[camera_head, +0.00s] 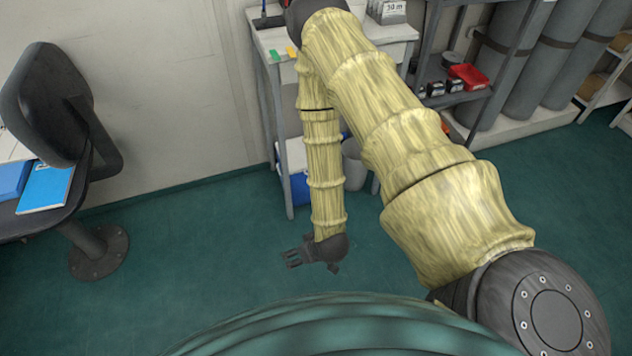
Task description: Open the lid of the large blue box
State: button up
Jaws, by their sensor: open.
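A blue box-like thing (299,188) stands low beneath the grey-white table at the back, beside the table's front leg. My arm hides most of it, and I cannot tell whether it is the large blue box or see its lid. My gripper (287,258) hangs low over the green floor, in front of the table and below the blue thing in the picture. It is open and empty, its fingers toward the left, apart from the blue thing.
The table (398,31) has thin legs. A grey bin (354,170) stands under it. At right are a shelf with a red tray (468,76) and grey cylinders (565,65). Floor at centre left is clear.

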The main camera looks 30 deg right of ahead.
jog(key=w+d+f+m+t+h+b, duration=0.1)
jog(key=w+d+f+t+b, duration=0.2)
jog(key=w+d+f+b, duration=0.4)
jog(key=w+d+f+t+b, duration=0.3)
jog(key=w+f+t+b, duration=0.15)
jog(key=w+b, duration=0.45)
jog(key=w+d+f+m+t+h+b, duration=0.1)
jog(key=w+d+f+t+h+b, duration=0.1)
jog(key=w+d+b, duration=0.4)
jog(key=w+d+f+t+h+b, duration=0.2)
jog(key=w+d+f+t+b, duration=0.15)
jog(key=d+b, duration=0.45)
jog(key=shift+g, duration=0.4)
jog(key=shift+d+r+b+x, duration=0.15)
jog(key=shift+b+x, duration=0.45)
jog(key=shift+x, duration=1.2)
jog(key=shift+d+r+b+x, duration=0.15)
jog(key=shift+b+x, duration=0.4)
jog(key=shift+x, duration=1.3)
jog(key=shift+d+r+b+x, duration=0.15)
jog(key=shift+b+x, duration=0.45)
jog(key=shift+x, duration=1.2)
jog(key=shift+a, duration=0.1)
grip_shut()
